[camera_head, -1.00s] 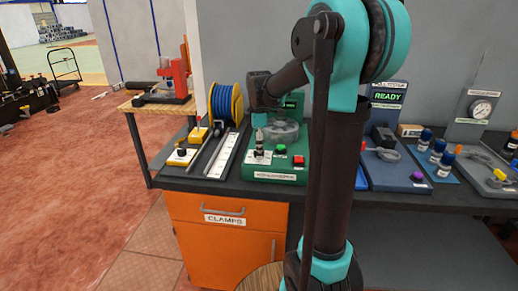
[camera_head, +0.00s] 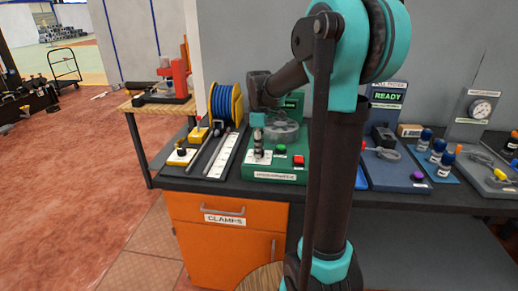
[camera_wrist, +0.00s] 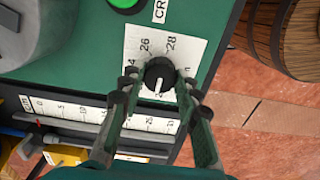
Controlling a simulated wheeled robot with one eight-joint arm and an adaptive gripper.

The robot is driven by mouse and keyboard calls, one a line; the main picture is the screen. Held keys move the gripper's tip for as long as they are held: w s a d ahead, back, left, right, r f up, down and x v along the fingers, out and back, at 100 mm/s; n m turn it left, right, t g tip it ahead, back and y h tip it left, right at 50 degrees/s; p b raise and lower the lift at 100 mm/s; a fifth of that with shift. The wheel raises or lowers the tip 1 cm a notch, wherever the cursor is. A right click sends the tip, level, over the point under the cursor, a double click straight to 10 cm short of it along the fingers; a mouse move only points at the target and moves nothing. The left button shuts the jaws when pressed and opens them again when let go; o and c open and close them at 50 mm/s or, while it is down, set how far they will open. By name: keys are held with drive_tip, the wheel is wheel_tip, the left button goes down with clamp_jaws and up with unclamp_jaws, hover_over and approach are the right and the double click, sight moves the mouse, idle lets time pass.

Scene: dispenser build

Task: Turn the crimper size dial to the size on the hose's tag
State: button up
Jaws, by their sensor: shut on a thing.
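The crimper (camera_head: 275,168) is a green machine on the bench, with a grey round head, a green button and a red button. Its black size dial (camera_wrist: 158,72) sits on a white number plate (camera_wrist: 187,56) in the wrist view. The numbers 26 and 28 are readable; others are partly hidden by my fingers. A white mark on the knob points toward the bottom of the picture. My gripper (camera_wrist: 158,82) is shut on the dial, one finger on each side. I cannot make out a hose tag.
A white ruler scale (camera_head: 222,154) and a blue hose reel (camera_head: 226,103) stand left of the crimper. A blue tester (camera_head: 392,165) with a READY screen stands to the right. A barrel (camera_wrist: 280,35) shows beyond the bench edge in the wrist view.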

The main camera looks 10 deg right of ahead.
drive_tip(key=m, duration=1.3)
drive_tip(key=shift+m, duration=0.4)
drive_tip(key=m, duration=1.3)
drive_tip(key=shift+m, duration=0.4)
drive_tip(key=o, duration=1.2)
drive_tip(key=shift+c, duration=0.2)
wheel_tip(320, 180, up, 12)
